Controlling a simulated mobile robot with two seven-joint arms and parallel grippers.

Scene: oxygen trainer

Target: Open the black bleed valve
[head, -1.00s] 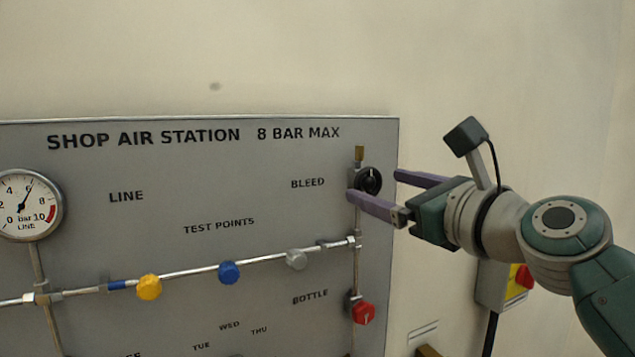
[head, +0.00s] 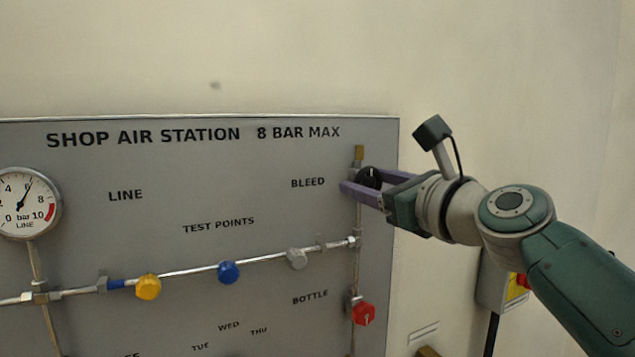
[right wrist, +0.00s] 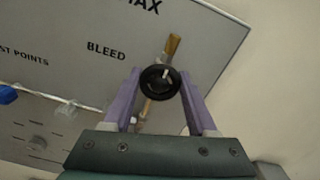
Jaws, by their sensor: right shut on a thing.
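The black bleed valve knob (head: 369,177) sits at the upper right of the grey panel, right of the word BLEED, below a brass fitting. My right gripper (head: 362,182) comes in from the right with its purple fingers on either side of the knob, shut on it. In the right wrist view the black knob (right wrist: 160,82) lies between the two finger ends, and a pale mark shows on its face. The near finger hides part of the knob in the head view. My left gripper is not in view.
A yellow and red switch box (head: 494,283) is on the wall below my right arm.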

